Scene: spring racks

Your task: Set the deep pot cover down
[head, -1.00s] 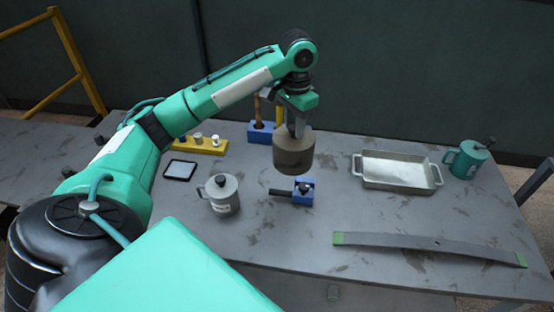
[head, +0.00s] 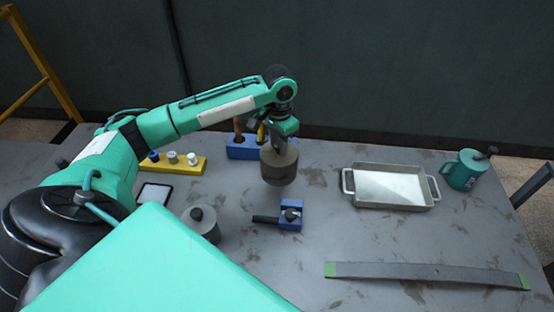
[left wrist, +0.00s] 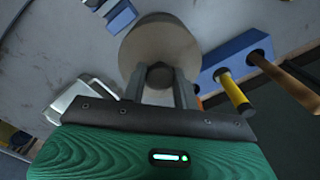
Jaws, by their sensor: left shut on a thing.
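The deep pot cover (head: 279,167) is a grey-brown round, thick-walled piece. My left gripper (head: 278,143) is shut on its top knob and holds it upright, seemingly above the table (head: 330,235). In the left wrist view the cover (left wrist: 150,40) shows beyond the fingers of my left gripper (left wrist: 160,82), which close around the knob. The exact gap below the cover is hard to tell. My right gripper is not in view.
A grey tray (head: 350,194) and a green can (head: 464,170) stand to the right. A leaf spring (head: 428,273) lies in front. Bare table lies between vise and tray.

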